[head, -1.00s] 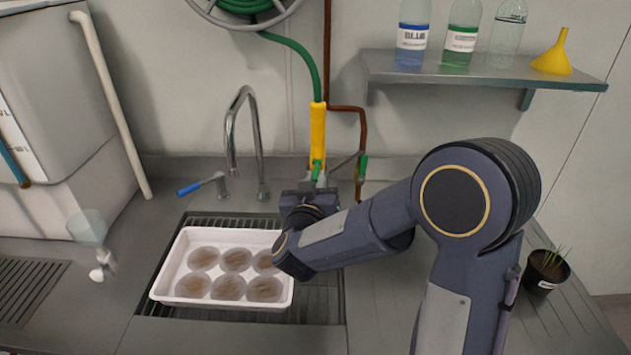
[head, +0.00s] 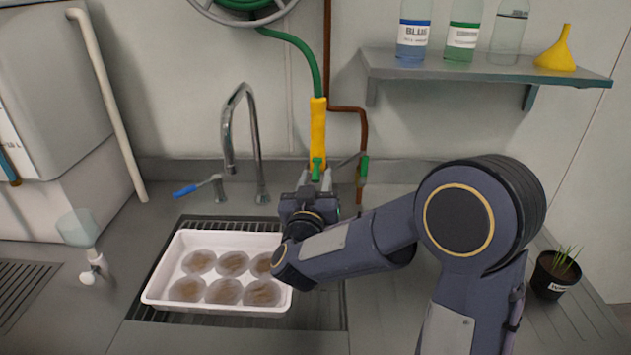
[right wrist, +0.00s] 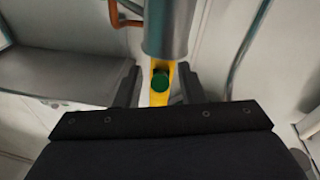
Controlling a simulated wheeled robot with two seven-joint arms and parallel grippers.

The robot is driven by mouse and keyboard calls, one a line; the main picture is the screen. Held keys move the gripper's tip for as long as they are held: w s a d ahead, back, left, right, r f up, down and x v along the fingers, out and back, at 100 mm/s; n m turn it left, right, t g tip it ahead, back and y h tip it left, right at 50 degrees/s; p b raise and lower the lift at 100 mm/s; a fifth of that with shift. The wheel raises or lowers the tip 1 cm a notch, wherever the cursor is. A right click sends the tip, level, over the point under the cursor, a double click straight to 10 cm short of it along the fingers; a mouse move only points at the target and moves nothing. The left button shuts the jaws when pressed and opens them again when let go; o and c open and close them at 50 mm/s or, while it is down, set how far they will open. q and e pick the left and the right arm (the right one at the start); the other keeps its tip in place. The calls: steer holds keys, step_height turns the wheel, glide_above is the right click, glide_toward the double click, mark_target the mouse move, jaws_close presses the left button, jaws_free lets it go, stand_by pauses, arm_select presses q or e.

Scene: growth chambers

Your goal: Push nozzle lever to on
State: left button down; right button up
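The yellow nozzle (head: 318,132) hangs upright on the wall below a green hose. A small green piece (head: 317,168) at its lower end looks like the lever; I cannot tell its exact position. My right gripper (head: 315,181) is just below the nozzle, fingers pointing at the wall. In the right wrist view, its fingers (right wrist: 158,90) are apart, with yellow nozzle (right wrist: 161,68) and a round green end (right wrist: 160,82) showing between them. Contact cannot be told. A grey cylinder (right wrist: 167,30) hides part of the nozzle there. My left gripper is out of view.
A tap (head: 243,130) with a blue handle (head: 186,191) stands left of my gripper. A copper pipe (head: 361,130) with a green handle (head: 364,168) is close on the right. A white tray (head: 172,275) of dishes sits on the sink grate. A shelf (head: 480,70) holds bottles.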

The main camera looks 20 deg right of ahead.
steer(key=b+v, duration=0.1)
steer(key=v, duration=0.7)
steer(key=shift+w, duration=0.1)
steer(key=s+f+n+g+y, duration=0.1)
steer(key=s+f+g+y, duration=0.2)
steer(key=s, duration=0.5)
steer(key=s+f+n+g+y+p, duration=0.1)
steer(key=s+f+g+y, duration=0.1)
steer(key=s+g+y, duration=0.2)
steer(key=s+a+f+g+y+p, duration=0.1)
steer(key=s+f+g+y, duration=0.2)
steer(key=s+y, duration=0.4)
steer(key=s, duration=0.5)
steer(key=shift+s+f+n+g, duration=0.2)
steer(key=shift+f+n+g, duration=0.15)
steer(key=shift+n+g, duration=0.05)
